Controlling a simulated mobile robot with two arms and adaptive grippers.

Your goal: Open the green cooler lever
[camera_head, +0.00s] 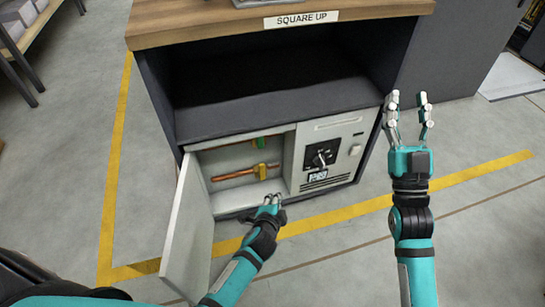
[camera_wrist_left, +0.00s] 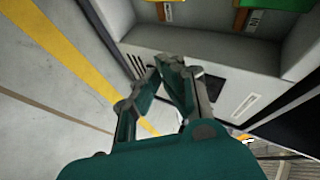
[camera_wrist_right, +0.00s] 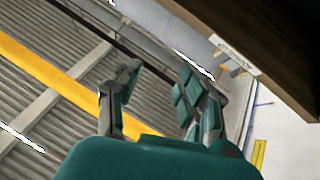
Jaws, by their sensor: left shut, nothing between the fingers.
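The green lever (camera_head: 260,143) sits at the upper part of the open cabinet compartment, on a pipe partly hidden by the compartment's top edge. A green part (camera_wrist_left: 275,4) also shows at the top of the left wrist view. A yellow lever (camera_head: 261,171) is on the copper pipe below it. My left gripper (camera_head: 276,199) is shut and empty, low in front of the compartment, below and apart from both levers. Its fingertips meet in the left wrist view (camera_wrist_left: 170,64). My right gripper (camera_head: 408,103) is open and empty, raised to the right of the cabinet.
The cabinet door (camera_head: 190,240) stands open on the left, beside my left arm. A panel with a black rotary switch (camera_head: 321,155) is right of the compartment. The wooden top (camera_head: 200,22) overhangs above. Grey floor with yellow lines is clear around.

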